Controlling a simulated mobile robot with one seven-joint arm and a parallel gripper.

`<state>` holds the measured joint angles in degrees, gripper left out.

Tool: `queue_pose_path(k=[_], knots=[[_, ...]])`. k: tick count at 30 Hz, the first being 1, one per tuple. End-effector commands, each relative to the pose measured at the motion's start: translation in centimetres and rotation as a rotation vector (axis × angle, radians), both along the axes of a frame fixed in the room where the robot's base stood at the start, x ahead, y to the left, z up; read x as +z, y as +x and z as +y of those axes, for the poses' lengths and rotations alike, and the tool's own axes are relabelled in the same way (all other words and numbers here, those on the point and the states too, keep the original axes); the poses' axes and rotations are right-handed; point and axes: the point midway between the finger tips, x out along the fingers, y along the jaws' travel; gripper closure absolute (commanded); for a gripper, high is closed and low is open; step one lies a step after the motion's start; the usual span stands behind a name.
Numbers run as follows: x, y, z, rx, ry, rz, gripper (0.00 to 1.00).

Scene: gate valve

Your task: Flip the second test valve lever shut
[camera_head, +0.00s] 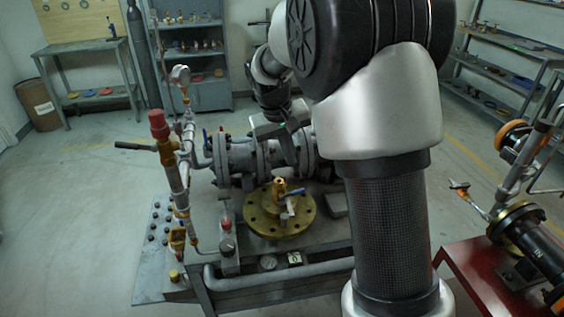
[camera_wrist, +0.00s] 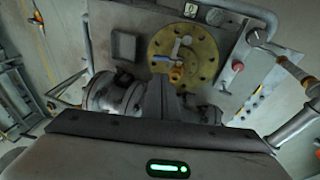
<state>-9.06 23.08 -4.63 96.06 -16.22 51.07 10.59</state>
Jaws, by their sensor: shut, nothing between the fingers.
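I cannot tell which lever is the second test valve's. My gripper (camera_head: 290,160) is over the grey pipe valve body behind the flange. Its fingertips (camera_wrist: 160,80) are together, empty, and apart from the lever.
Left of the flange stands pipework with a red-capped fitting (camera_head: 158,124), a gauge (camera_head: 180,75) and a black-handled lever (camera_head: 134,146). A grey flanged valve body (camera_head: 239,160) lies behind the brass flange. A red stand (camera_head: 480,275) with more piping is at right.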

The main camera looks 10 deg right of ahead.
Motion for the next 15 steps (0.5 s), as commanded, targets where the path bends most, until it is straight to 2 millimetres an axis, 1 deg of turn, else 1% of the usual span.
queue_pose_path(k=[5,8,15], knots=[[-1.5,0.6,-0.3,0.0,-0.004,0.004,1.0],[-3.1,0.8,-0.7,0.0,-0.005,0.006,1.0],[-8.1,1.8,-1.9,-0.001,-0.004,0.008,1.0]])
